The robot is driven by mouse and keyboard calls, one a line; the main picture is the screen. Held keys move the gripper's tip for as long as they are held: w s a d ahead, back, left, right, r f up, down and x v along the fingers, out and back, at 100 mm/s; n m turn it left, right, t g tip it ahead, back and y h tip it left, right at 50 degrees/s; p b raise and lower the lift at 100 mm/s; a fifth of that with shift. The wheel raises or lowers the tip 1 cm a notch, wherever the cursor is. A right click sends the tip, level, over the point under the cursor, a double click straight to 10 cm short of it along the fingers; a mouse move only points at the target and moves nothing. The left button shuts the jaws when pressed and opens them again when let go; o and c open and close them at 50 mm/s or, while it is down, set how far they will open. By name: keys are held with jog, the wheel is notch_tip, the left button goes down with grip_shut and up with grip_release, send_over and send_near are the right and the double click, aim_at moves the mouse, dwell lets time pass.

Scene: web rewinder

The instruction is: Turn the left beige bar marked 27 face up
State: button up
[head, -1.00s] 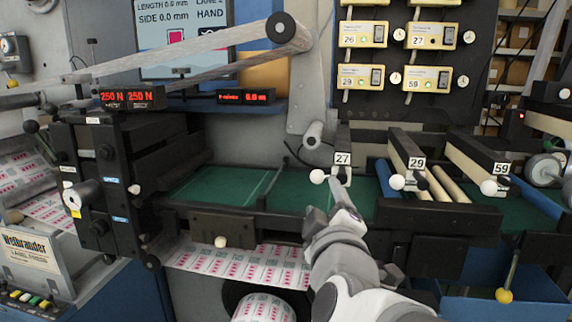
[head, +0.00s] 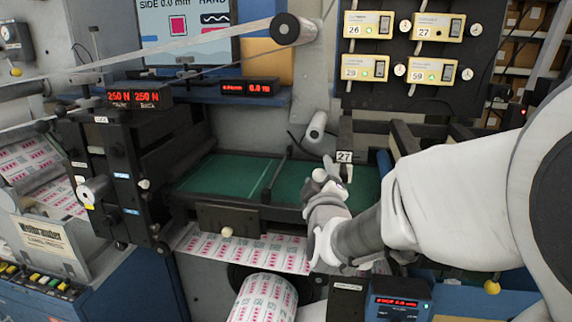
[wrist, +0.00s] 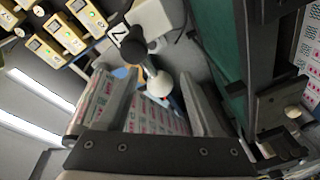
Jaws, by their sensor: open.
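The bar's 27 label (head: 344,156) is upright at the right end of the green table in the head view; the bar behind it is mostly out of sight. In the wrist view the label (wrist: 118,34) sits beside a black end piece (wrist: 130,46) carrying a white ball knob (wrist: 159,85). My gripper (head: 333,172) is just in front of the label. In the wrist view its two fingers (wrist: 158,80) are spread apart on either side of the ball knob. I cannot tell whether they touch it. Which face of the bar is up cannot be seen.
The green table (head: 225,178) is clear left of the label. A panel of numbered switch boxes (head: 366,25) stands above. A printed web (head: 270,251) runs below.

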jog(key=shift+w+d, duration=0.1)
jog(key=shift+w, duration=1.45)
grip_shut()
